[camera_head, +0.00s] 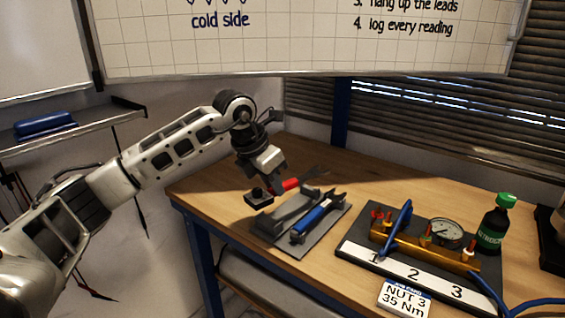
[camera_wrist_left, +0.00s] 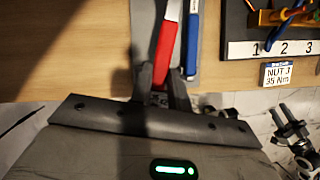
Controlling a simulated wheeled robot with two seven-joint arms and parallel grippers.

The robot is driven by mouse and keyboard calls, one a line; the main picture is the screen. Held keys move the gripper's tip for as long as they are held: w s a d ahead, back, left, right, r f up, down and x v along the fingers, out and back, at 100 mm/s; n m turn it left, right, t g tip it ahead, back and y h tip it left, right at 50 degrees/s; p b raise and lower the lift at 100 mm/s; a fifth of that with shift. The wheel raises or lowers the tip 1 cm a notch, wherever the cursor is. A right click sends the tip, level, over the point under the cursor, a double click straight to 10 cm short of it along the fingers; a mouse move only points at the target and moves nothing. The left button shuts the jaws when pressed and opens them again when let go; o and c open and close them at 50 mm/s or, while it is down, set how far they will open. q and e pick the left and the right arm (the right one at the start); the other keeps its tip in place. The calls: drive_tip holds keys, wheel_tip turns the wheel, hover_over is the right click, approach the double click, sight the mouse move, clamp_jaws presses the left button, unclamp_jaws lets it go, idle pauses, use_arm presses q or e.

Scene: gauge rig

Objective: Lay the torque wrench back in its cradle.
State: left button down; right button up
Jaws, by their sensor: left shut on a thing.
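My left gripper (camera_head: 275,184) is shut on the red-handled wrench (camera_head: 291,184) and holds it over the table, at the back left of the grey cradle (camera_head: 268,229). In the left wrist view, the red handle (camera_wrist_left: 166,48) runs up from between the fingers (camera_wrist_left: 160,85); its far end is cut off. A dark block shows beside the gripper in the head view; I cannot tell if it belongs to the wrench. A blue-handled wrench (camera_head: 312,220) lies on the right part of the cradle.
Right of the cradle is a board with a brass manifold (camera_head: 430,250), a blue lever (camera_head: 399,222), a gauge (camera_head: 446,232) and positions 1 to 3. A "NUT 3 35 Nm" card (camera_head: 404,298) stands in front. A green-capped bottle (camera_head: 494,225) stands at right.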

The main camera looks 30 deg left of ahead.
use_arm(q)
drive_tip(key=w, duration=0.1)
drive_tip(key=w+n, duration=0.1)
drive_tip(key=w+n+y, duration=0.1)
drive_tip(key=shift+a, duration=0.25)
use_arm(e)
drive_tip(key=shift+s+f, duration=0.15)
drive_tip(key=shift+s, duration=0.3)
use_arm(q)
drive_tip(key=shift+p, duration=0.3)
use_arm(e)
drive_tip(key=shift+w+d, duration=0.1)
drive_tip(key=shift+w, duration=0.1)
